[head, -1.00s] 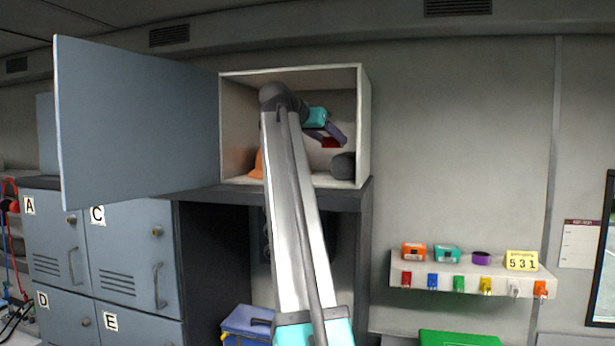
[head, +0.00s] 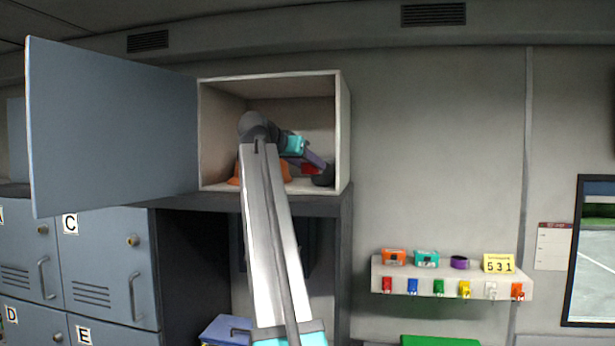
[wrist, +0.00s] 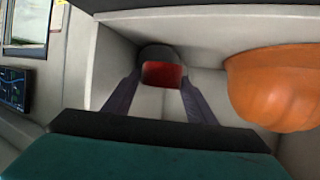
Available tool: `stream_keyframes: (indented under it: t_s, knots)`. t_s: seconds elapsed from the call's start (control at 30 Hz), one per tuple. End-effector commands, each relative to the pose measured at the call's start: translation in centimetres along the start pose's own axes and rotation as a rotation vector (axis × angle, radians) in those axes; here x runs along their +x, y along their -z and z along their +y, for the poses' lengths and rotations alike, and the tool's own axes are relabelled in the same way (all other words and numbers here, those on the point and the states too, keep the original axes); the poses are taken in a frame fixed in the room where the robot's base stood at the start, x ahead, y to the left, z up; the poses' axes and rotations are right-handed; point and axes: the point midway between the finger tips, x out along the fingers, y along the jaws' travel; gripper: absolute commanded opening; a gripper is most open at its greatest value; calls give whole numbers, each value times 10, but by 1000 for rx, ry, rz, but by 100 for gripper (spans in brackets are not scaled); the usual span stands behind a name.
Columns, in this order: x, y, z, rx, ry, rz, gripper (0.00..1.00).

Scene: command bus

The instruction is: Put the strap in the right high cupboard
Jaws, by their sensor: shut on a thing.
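The high cupboard (head: 343,135) is open, its grey door (head: 110,128) swung out to the left. My gripper (head: 312,168) is inside it, low and towards the right side. In the wrist view my gripper (wrist: 161,82) is shut on a red thing, apparently the strap (wrist: 162,73), held between its two fingertips. The strap (head: 309,169) shows small and red in the head view, close above the cupboard floor; I cannot tell whether it touches.
A dark rounded object (head: 324,176) lies in the cupboard's right corner, close beyond the strap. An orange helmet (wrist: 280,86) sits inside, to the right in the wrist view. A shelf (head: 450,280) with small boxes and coloured tags is on the wall at right.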

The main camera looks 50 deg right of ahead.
Motion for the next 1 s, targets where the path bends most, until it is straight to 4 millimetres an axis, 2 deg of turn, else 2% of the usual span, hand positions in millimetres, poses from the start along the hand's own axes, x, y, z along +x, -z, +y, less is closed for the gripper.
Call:
stream_keyframes:
  t_s: [0.47, 0.8, 1.0]
  knots:
    - [1, -4, -1, -1, 1, 1, 22]
    - [11, -31, 0, -2, 1, 0, 22]
    - [15, -39, -1, -1, 3, 1, 22]
